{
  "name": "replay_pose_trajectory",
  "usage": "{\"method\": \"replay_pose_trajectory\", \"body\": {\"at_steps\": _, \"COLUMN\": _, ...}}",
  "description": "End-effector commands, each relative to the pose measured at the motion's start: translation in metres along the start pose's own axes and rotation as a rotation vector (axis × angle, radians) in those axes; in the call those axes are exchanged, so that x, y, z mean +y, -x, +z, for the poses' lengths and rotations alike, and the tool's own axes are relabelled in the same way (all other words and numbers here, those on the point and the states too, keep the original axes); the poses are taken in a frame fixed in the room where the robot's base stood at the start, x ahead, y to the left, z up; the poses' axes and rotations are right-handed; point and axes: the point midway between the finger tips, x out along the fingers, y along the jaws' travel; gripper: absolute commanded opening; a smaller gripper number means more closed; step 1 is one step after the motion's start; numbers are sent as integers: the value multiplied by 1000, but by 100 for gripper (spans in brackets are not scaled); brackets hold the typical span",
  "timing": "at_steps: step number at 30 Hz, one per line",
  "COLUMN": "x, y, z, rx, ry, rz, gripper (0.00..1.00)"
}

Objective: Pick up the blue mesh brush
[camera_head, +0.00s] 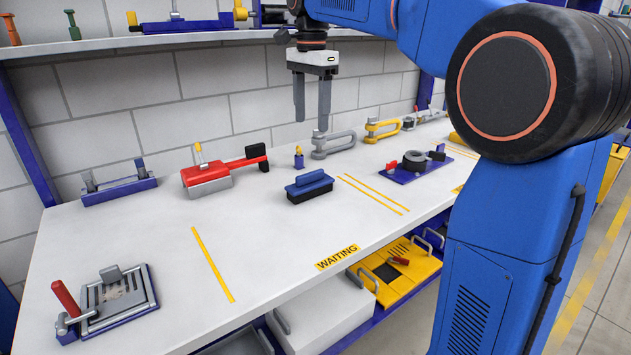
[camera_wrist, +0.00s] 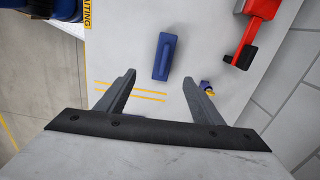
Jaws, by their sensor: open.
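The blue mesh brush (camera_head: 309,186) lies on the white bench top, with a blue grip on top and a darker block below. It also shows in the wrist view (camera_wrist: 164,57), upright in the picture, beyond my fingertips and between their lines. My gripper (camera_head: 312,128) hangs above the bench with its fingers pointing down, open and empty. In the head view it is above and behind the brush. In the wrist view my two fingers (camera_wrist: 158,80) are spread wide, and neither touches the brush.
A red tool with a black end (camera_head: 222,174) lies left of the brush. A small yellow-and-blue item (camera_head: 299,157) stands behind it, near a grey shackle (camera_head: 332,144). A blue plate with a grey ring (camera_head: 414,164) lies right. Bench space in front of the brush is clear.

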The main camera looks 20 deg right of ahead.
Motion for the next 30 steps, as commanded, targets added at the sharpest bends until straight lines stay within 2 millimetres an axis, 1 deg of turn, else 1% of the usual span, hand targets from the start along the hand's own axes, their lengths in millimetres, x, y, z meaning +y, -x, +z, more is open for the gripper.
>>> {"method": "replay_pose_trajectory", "body": {"at_steps": 1, "x": -6, "y": 2, "z": 0, "rx": -2, "ry": -18, "rz": 6, "gripper": 61}}
{"method": "replay_pose_trajectory", "body": {"at_steps": 3, "x": -11, "y": 3, "z": -1, "rx": -3, "ry": -38, "rz": 12, "gripper": 61}}
{"method": "replay_pose_trajectory", "body": {"at_steps": 5, "x": -13, "y": 2, "z": -1, "rx": -4, "ry": -47, "rz": 15, "gripper": 61}}
{"method": "replay_pose_trajectory", "body": {"at_steps": 8, "x": -14, "y": -5, "z": 0, "rx": -4, "ry": -53, "rz": 18, "gripper": 61}}
{"method": "replay_pose_trajectory", "body": {"at_steps": 24, "x": -11, "y": -97, "z": 0, "rx": -4, "ry": -51, "rz": 18, "gripper": 61}}
{"method": "replay_pose_trajectory", "body": {"at_steps": 27, "x": -11, "y": -109, "z": 0, "rx": -4, "ry": -51, "rz": 17, "gripper": 61}}
{"method": "replay_pose_trajectory", "body": {"at_steps": 30, "x": -11, "y": -116, "z": 0, "rx": -4, "ry": -50, "rz": 16, "gripper": 61}}
